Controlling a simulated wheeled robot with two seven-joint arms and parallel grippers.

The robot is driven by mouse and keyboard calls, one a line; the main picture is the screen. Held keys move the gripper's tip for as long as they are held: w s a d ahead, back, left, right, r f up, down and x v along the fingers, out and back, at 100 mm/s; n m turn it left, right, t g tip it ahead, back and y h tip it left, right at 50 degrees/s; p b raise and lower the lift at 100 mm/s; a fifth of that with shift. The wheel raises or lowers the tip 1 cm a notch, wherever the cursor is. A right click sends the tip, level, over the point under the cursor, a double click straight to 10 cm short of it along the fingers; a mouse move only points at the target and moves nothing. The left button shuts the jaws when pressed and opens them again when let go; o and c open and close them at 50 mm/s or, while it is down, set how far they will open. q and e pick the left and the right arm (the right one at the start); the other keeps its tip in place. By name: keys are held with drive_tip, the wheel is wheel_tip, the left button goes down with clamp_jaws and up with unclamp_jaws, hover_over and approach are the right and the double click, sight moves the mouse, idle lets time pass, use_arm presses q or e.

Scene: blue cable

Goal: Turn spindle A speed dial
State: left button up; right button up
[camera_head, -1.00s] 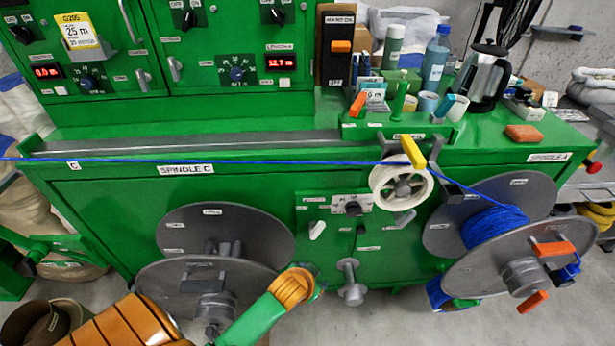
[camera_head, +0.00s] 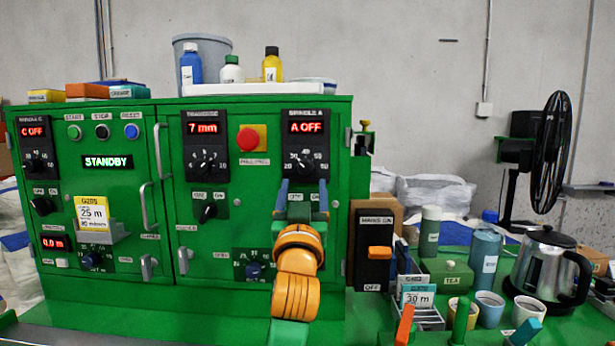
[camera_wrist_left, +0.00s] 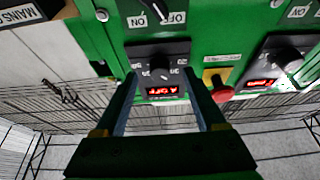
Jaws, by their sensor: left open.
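The spindle A speed dial (camera_head: 304,164) is a black knob with a white pointer on a dark panel at the cabinet's upper right. The display (camera_head: 306,127) above it reads "A OFF" in red. My left gripper (camera_head: 303,187) is open and empty just below the dial, fingers pointing up at the panel. In the left wrist view, which shows the panel upside down, the dial (camera_wrist_left: 160,74) appears between the two fingertips (camera_wrist_left: 160,80). I cannot tell whether the fingers touch it. The spindle A on/off switch is hidden behind my gripper. My right gripper is not in view.
A red stop button (camera_head: 249,139) on yellow is left of the panel, with the traverse dial (camera_head: 206,164) further left. The mains switch (camera_head: 374,252) is at lower right. Bottles, cups and a kettle (camera_head: 545,268) crowd the right-hand bench.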

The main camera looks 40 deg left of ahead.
sight(306, 172)
use_arm(q)
drive_tip(key=r+p, duration=0.1)
drive_tip(key=w+a+r, duration=0.1)
drive_tip(key=shift+w+r+p, duration=0.1)
drive_tip(key=shift+r+p, duration=0.3)
drive_tip(key=shift+w+a+r+p, duration=0.1)
drive_tip(key=shift+w+a+p, duration=0.25)
drive_tip(key=shift+w+a, duration=0.35)
drive_tip(key=shift+w+a+f, duration=0.2)
drive_tip(key=shift+w+f, duration=0.1)
drive_tip(key=shift+w, duration=0.1)
drive_tip(key=shift+s+d+r, duration=0.1)
drive_tip(key=shift+d, duration=0.05)
drive_tip(key=c, duration=0.4)
clamp_jaws()
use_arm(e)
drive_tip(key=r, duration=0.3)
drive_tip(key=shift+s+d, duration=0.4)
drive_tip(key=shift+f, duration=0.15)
